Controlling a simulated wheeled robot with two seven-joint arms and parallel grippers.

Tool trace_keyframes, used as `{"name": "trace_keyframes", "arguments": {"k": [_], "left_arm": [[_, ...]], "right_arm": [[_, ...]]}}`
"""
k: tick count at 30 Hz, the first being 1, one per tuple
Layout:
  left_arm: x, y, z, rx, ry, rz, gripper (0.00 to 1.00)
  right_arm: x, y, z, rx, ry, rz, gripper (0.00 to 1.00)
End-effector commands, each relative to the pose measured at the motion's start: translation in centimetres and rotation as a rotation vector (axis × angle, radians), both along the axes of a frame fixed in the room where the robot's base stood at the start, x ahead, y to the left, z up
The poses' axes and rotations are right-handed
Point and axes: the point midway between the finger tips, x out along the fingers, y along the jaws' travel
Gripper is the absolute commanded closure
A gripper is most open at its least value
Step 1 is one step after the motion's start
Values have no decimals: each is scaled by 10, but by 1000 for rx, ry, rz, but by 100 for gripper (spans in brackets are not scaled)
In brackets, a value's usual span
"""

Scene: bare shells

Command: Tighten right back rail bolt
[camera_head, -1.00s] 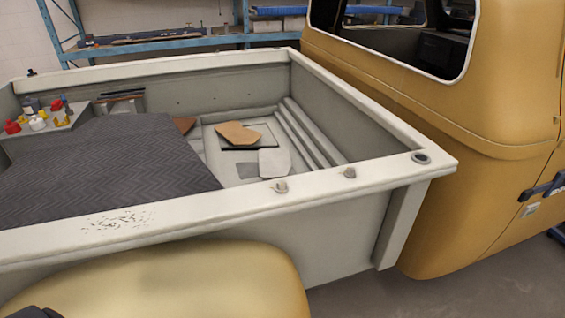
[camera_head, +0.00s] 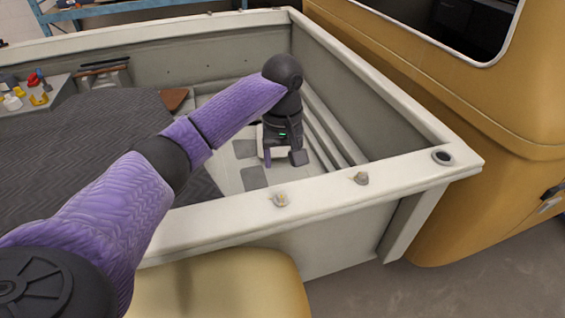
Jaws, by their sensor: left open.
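My left gripper (camera_head: 283,160) points down over the bed interior, beyond the near rail. Its jaws are apart and nothing shows between them. It is clear of both bolts and hides part of the bed floor and the flat panels there. My right gripper is not in view.
The yellow cab (camera_head: 450,110) stands close on the right. A dark patterned mat (camera_head: 100,130) and small coloured parts (camera_head: 38,90) lie at left. A yellow fender (camera_head: 225,285) is in front.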

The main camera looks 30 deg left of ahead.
Motion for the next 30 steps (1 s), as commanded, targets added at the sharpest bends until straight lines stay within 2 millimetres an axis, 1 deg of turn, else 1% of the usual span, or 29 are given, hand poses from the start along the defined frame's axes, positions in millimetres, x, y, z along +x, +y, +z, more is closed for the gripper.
{"name": "trace_keyframes", "arguments": {"k": [2,4,10,12,15,19,25,26,27,29,30], "left_arm": [[1,2,-1,-1,0,15,34],[0,2,-12,-1,4,18,34],[0,2,-61,0,4,15,34],[-1,2,-75,1,2,14,34],[0,1,-90,0,1,14,34],[0,1,-96,-1,-2,13,34],[0,1,-96,0,-3,12,34],[0,1,-96,0,-3,12,40],[0,1,-96,0,-3,12,49],[0,1,-96,0,-3,12,61],[0,1,-96,0,-3,12,70]], "right_arm": [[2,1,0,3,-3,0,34],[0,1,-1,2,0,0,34],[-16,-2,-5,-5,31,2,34],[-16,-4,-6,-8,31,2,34],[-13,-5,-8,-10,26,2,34],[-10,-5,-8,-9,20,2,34],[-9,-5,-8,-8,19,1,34],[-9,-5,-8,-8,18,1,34],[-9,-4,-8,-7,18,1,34],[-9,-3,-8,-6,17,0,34],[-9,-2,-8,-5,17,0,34]]}}
